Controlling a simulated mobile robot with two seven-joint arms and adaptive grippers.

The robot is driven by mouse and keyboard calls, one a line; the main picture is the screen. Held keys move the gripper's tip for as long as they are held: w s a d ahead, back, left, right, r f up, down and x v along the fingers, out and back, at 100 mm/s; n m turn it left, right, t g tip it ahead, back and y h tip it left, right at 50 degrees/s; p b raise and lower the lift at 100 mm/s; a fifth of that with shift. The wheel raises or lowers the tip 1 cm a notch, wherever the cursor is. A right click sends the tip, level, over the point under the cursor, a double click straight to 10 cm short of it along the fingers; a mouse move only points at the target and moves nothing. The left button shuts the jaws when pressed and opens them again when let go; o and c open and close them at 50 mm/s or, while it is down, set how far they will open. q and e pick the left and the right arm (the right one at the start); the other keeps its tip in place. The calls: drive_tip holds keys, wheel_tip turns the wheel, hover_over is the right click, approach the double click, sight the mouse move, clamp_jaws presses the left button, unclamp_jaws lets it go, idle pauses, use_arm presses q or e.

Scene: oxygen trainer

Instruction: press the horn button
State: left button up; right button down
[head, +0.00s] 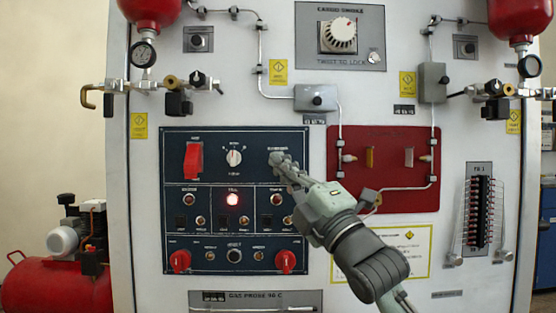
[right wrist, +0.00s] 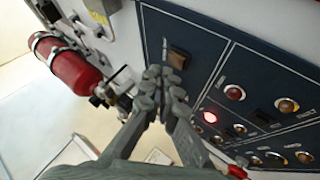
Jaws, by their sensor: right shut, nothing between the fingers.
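The dark blue control panel (head: 178,238) is in the middle of the head view. Its small labels are too blurred for me to read a horn marking. My right gripper (head: 279,159) is shut and empty in front of the panel's upper right section, hiding part of it. In the right wrist view its closed fingertips (right wrist: 165,78) are close to a square brown button (right wrist: 179,59) on the panel; I cannot tell whether they touch it. My left gripper is not in view.
The panel also carries a red switch (head: 193,160), a white knob (head: 234,158), a lit red lamp (head: 232,200) and two red knobs (head: 180,261) low down. A maroon plate (head: 400,190) with pipes lies to the right. A red compressor (head: 50,285) stands at lower left.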

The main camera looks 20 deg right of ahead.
drive_tip(key=shift+s, duration=0.1)
drive_tip(key=s, duration=0.2)
drive_tip(key=s+a, duration=0.1)
drive_tip(key=s, duration=0.1)
drive_tip(key=shift+s+a+p, duration=0.2)
drive_tip(key=shift+s+p, duration=0.1)
drive_tip(key=shift+p, duration=0.05)
idle(0.7)
